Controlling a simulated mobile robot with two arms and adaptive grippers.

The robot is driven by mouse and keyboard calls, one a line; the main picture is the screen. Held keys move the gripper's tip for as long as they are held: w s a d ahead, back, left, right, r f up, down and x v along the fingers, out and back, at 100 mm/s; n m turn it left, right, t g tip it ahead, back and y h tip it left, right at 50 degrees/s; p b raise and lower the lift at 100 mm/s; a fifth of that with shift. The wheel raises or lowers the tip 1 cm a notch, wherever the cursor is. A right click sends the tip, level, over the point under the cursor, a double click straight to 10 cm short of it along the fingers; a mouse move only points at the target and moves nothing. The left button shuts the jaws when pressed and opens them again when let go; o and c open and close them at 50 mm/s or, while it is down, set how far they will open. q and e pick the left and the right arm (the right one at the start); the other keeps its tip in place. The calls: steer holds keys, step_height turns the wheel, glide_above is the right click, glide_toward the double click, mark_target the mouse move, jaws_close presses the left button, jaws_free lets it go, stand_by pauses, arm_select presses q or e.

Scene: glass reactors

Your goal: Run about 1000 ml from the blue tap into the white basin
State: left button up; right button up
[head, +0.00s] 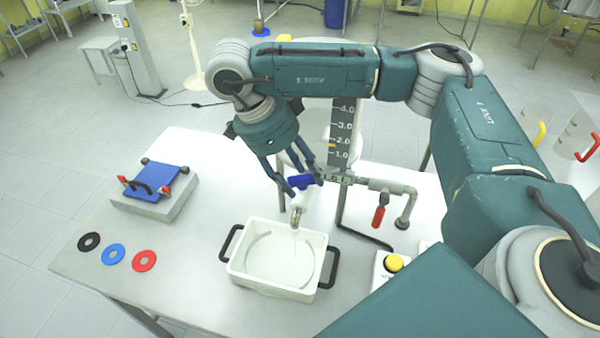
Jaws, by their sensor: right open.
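The blue tap (299,182) sits on a metal pipe fitting above the white basin. My right gripper (304,186) reaches down from the upper left with its fingers apart, one on each side of the blue handle. I cannot tell whether they touch it. The metal spout (296,217) points down over the far side of the white basin (241,279), which has black handles. A thin pale streak below the spout looks like running water, and a faint curved outline shows inside the basin. A level scale (343,125) marked 1.0 to 4.0 stands behind the tap. My left gripper is out of view.
A red-handled valve (379,216) hangs on the pipe to the right. A yellow button (393,263) on a box is right of the basin. A box with a blue plate (157,182) and black, blue and red rings (144,261) are on the table's left; the table between is clear.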

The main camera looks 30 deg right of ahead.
steer(key=shift+c, duration=0.5)
steer(key=c, duration=1.1)
steer(key=shift+f+n+b, duration=0.25)
steer(key=shift+n+b, duration=0.25)
steer(key=shift+b, duration=0.2)
jaws_close()
steer(key=shift+r+n+t, duration=0.2)
steer(key=shift+n+t, duration=0.3)
steer(key=shift+n, duration=0.2)
steer(key=shift+d, duration=0.1)
steer(key=o, duration=1.2)
jaws_free()
steer(key=shift+r, duration=0.1)
steer(key=v, duration=1.2)
